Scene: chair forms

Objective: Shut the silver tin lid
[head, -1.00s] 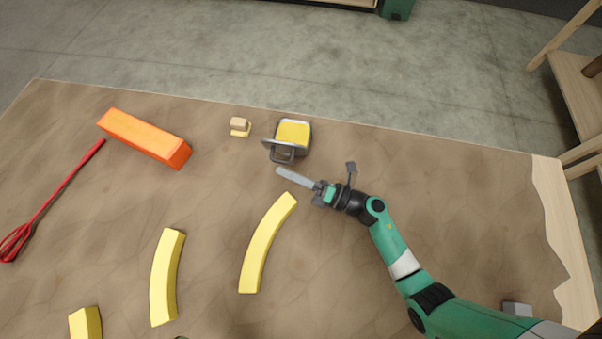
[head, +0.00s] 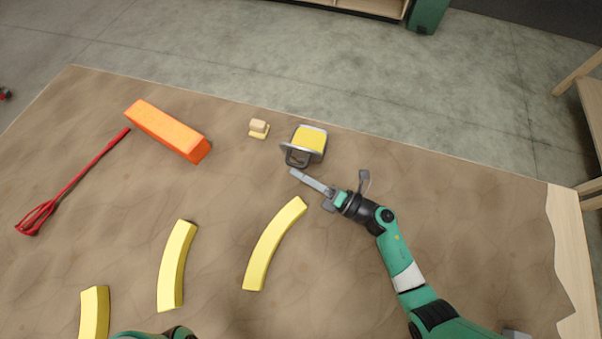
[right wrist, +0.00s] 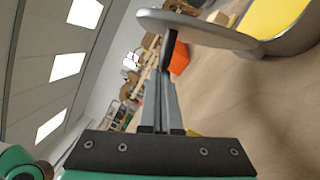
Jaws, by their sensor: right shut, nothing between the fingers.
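The silver tin (head: 324,147) stands at the table's far side, with a yellow inside showing. Its lid (head: 287,153) is open, tilted out on the side facing my right arm, with a dark loop on it. My right gripper (head: 293,172) is shut and empty, its long grey fingers pointing at the lid from just in front. In the right wrist view the finger tips (right wrist: 168,42) are close to a grey loop-like edge (right wrist: 185,25) of the tin; contact is unclear. The tin's yellow inside (right wrist: 270,15) shows at upper right. My left gripper is out of view.
A small tan and yellow block (head: 259,128) sits left of the tin. An orange block (head: 168,131) and red whisk-like tool (head: 75,180) lie farther left. Curved yellow pieces (head: 275,243) lie in front. The table right of the tin is clear.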

